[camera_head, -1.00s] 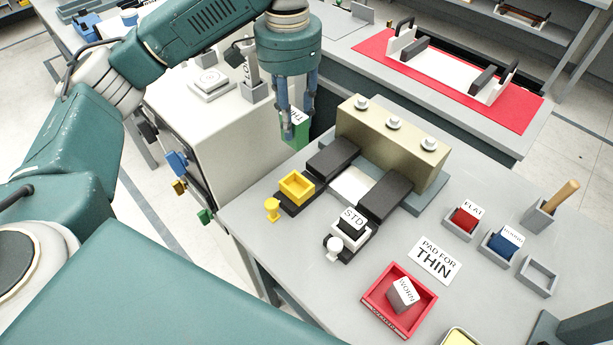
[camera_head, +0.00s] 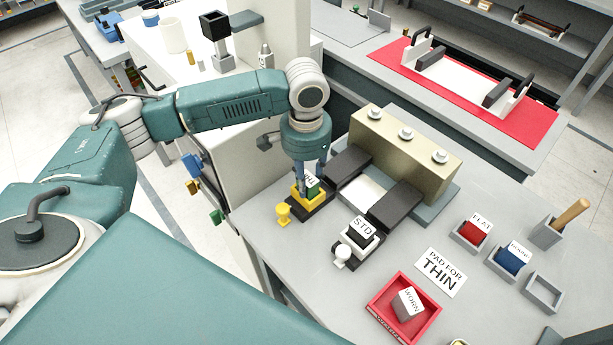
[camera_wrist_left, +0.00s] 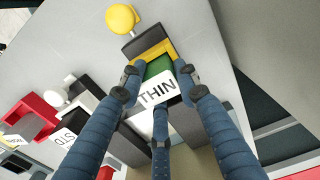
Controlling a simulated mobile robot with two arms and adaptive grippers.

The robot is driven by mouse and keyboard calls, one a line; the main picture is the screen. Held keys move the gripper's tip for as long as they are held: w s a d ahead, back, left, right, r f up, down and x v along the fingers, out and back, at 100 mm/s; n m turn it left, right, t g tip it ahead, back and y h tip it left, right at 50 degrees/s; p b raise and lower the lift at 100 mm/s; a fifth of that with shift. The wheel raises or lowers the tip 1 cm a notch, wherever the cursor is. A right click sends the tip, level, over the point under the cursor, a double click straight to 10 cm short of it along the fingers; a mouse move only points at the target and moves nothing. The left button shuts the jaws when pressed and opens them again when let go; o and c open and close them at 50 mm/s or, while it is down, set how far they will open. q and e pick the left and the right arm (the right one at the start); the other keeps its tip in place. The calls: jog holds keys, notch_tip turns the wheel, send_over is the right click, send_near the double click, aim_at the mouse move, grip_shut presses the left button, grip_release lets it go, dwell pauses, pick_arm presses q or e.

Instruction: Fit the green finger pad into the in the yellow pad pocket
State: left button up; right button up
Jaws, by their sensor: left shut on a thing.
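My left gripper (camera_head: 309,182) is shut on the green finger pad (camera_head: 314,187) and points straight down at the yellow pad pocket (camera_head: 299,198). The pad's lower part looks to be at or within the pocket's rim; how deep it sits is hidden. In the left wrist view, the fingers (camera_wrist_left: 158,88) close around the green pad (camera_wrist_left: 158,67), whose white label reads THIN. The yellow pocket (camera_wrist_left: 150,49) shows along the pad's far edges. A yellow knob (camera_head: 283,212) stands beside the pocket. My right gripper is not in view.
A tan block (camera_head: 405,144) with silver knobs and dark jaws stands right of the pocket. A pad marked STD (camera_head: 362,231) sits in front. A red tray (camera_head: 381,313) holds a WORN pad. Red (camera_head: 475,231) and blue (camera_head: 508,258) pads stand at right.

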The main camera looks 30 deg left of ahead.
aim_at(307, 177)
pick_arm(q)
jog(key=o, duration=1.3)
jog(key=shift+f, duration=0.1)
jog(key=shift+c, duration=0.2)
jog(key=shift+r, duration=0.45)
notch_tip(307, 177, up, 11)
jog(key=b, duration=0.2)
jog(key=shift+r+b, duration=0.2)
jog(key=shift+b, duration=0.2)
jog(key=shift+r, duration=0.1)
